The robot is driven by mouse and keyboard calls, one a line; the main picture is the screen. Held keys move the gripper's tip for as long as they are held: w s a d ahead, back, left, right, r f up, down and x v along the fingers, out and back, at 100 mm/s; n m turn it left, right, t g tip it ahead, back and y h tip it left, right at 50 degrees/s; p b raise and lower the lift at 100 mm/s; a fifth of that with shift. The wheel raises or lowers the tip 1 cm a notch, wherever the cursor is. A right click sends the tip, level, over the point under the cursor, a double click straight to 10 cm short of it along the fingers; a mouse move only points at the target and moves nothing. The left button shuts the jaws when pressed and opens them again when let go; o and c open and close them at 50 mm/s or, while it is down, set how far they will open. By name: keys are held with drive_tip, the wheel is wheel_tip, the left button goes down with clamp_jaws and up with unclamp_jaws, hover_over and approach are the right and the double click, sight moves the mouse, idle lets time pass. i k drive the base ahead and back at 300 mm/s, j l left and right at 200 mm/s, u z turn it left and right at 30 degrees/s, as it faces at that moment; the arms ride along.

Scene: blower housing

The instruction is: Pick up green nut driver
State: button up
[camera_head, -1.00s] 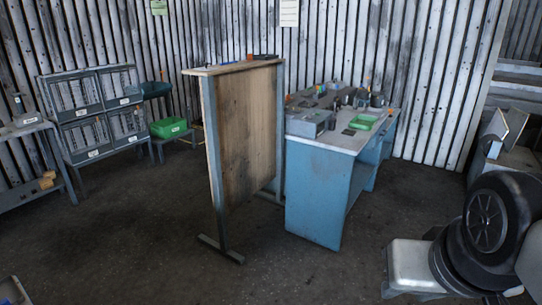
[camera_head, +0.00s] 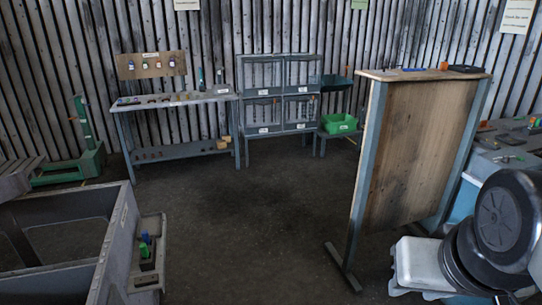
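A small green-handled tool (camera_head: 143,251) stands at the lower left. It looks like the green nut driver, but it is too small to be sure. It is upright in a small dark holder (camera_head: 148,264), on a narrow grey side shelf (camera_head: 150,283). A blue-handled tool (camera_head: 146,238) stands right beside it. The tool's lower part is hidden in the holder. My gripper is not in view. Only black and white parts that look like my own arm show at the lower right, far across the floor from the tools.
A large grey open bin (camera_head: 118,240) adjoins the side shelf. A wooden panel on a steel frame (camera_head: 415,150) stands to the right. A grey workbench (camera_head: 180,100), a drawer rack (camera_head: 280,95) and a green crate (camera_head: 339,124) line the back wall. The middle floor is clear.

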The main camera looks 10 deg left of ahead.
sight(143, 246)
drive_tip(key=i+j+u, duration=0.15)
drive_tip(key=i+u, duration=0.55)
drive_tip(key=i, duration=0.15)
drive_tip(key=i+u, duration=0.7)
drive_tip(key=u, duration=0.15)
drive_tip(key=i+l+u, duration=0.1)
drive_tip(key=i+u, duration=0.2)
drive_tip(key=u, duration=0.15)
drive_tip(key=i+l+u, duration=0.2)
drive_tip(key=u, duration=0.3)
drive_tip(key=i+l+u, duration=0.15)
drive_tip(key=u, duration=0.25)
drive_tip(key=i+l+u, duration=0.2)
drive_tip(key=i+u, duration=0.2)
drive_tip(key=k, duration=0.05)
